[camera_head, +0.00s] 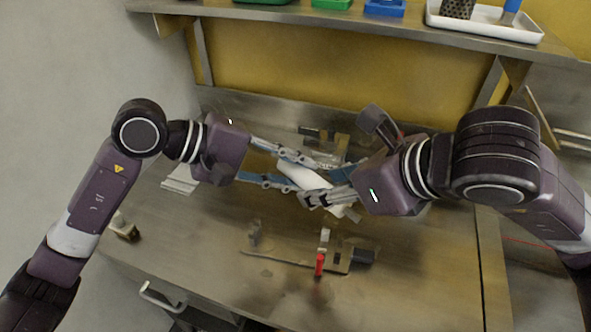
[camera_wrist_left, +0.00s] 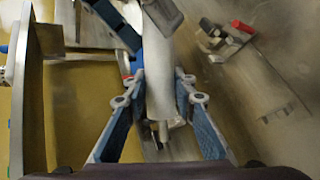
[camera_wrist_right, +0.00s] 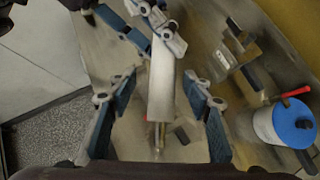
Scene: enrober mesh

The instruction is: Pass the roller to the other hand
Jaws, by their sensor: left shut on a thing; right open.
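The roller (camera_head: 294,174) is a white cylinder held above the bench between my two grippers. It also shows in the left wrist view (camera_wrist_left: 160,85) and the right wrist view (camera_wrist_right: 161,90), with a thin metal pin at its end. My left gripper (camera_head: 310,177) is shut on the roller; its fingers (camera_wrist_left: 160,85) lie on either side of it. My right gripper (camera_head: 325,182) is open, with its fingers (camera_wrist_right: 160,92) around the roller and a visible gap on each side. The crossing fingers hide part of the roller in the head view.
Below stands a fixture with a red-handled clamp (camera_head: 320,264) on the steel bench (camera_head: 410,270). Another fixture (camera_head: 325,138) sits at the back. A blue-lidded white pot (camera_wrist_right: 270,126) shows in the right wrist view. A shelf (camera_head: 350,22) with bins and a white tray (camera_head: 480,25) runs above.

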